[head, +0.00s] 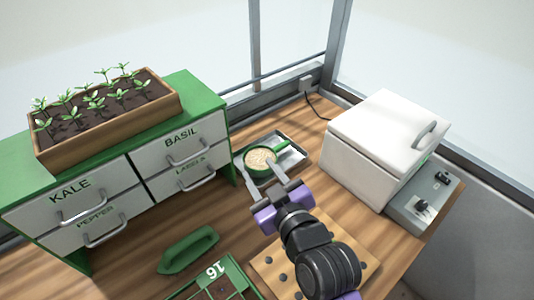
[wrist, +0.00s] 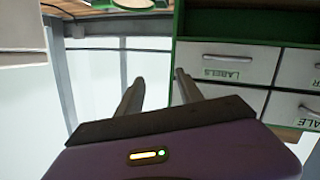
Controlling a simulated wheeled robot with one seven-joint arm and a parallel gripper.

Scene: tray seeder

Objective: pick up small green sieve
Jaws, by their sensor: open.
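The small green sieve (head: 259,159) sits on a grey metal tray (head: 296,164) in the head view. It holds pale grainy material, and its green handle points right. In the wrist view only part of a green-rimmed round thing, likely the sieve (wrist: 131,4), shows at the top edge. My gripper (head: 265,180) is open and empty, with its fingers just in front of the sieve in the head view. Its fingers (wrist: 157,78) also stand apart in the wrist view. I cannot tell whether a fingertip touches the sieve.
A green drawer cabinet (head: 215,98) with a seedling planter (head: 110,137) on top stands left. A white lidded box (head: 371,150) stands right.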

